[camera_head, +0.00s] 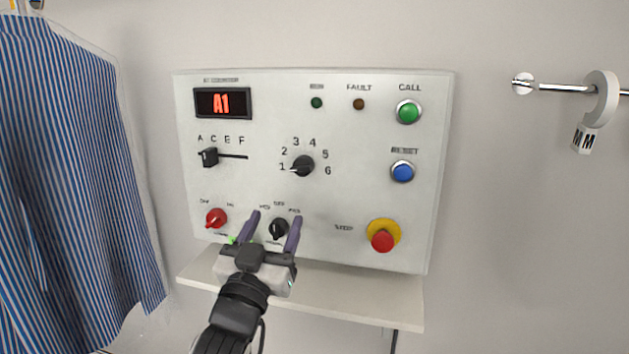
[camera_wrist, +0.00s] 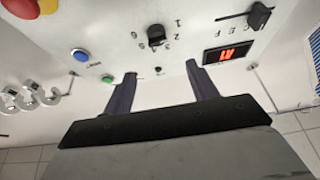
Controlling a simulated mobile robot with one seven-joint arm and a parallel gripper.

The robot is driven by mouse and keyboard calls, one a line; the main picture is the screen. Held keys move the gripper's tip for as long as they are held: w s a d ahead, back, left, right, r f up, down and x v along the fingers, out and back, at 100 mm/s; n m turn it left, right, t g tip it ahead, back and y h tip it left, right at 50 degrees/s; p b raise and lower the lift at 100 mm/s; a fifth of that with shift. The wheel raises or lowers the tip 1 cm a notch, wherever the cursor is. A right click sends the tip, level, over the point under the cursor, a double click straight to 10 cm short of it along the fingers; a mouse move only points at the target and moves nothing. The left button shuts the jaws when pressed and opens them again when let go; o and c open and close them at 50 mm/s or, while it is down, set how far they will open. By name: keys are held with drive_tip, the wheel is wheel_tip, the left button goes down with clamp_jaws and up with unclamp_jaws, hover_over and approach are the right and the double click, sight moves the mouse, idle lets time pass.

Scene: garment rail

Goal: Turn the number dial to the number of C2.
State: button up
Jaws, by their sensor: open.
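The number dial (camera_head: 302,166) is a black knob on the white control panel, with the numbers 1 to 6 around it. Its pointer is toward 1. It also shows in the wrist view (camera_wrist: 156,33), above and between my fingers. The display (camera_head: 222,103) reads A1 in red. The letter slider (camera_head: 209,157) is at the left end of its slot, below A and C; which letter it marks is hard to tell. My gripper (camera_head: 273,232) is open and empty, below the number dial in the head view, its fingers on either side of the lower black knob (camera_head: 279,229) in the picture.
A red knob (camera_head: 216,217) and a red and yellow stop button (camera_head: 383,237) flank the lower knob. Green (camera_head: 408,112) and blue (camera_head: 402,172) buttons sit at the right. A shelf (camera_head: 350,301) juts out below the panel. A striped shirt (camera_head: 65,180) hangs left; a rail (camera_head: 560,88) is right.

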sight(302, 171)
drive_tip(key=p+x, duration=0.2)
drive_tip(key=x, duration=0.2)
drive_tip(key=p+x, duration=0.2)
drive_tip(key=x, duration=0.2)
drive_tip(key=p+x, duration=0.2)
drive_tip(key=x, duration=0.3)
drive_tip(key=shift+d+f, duration=0.35)
drive_tip(key=shift+f, duration=0.05)
drive_tip(key=shift+w+d+r+p, duration=0.15)
drive_tip(key=shift+w+p, duration=0.15)
drive_tip(key=shift+w, duration=0.15)
drive_tip(key=c, duration=0.9)
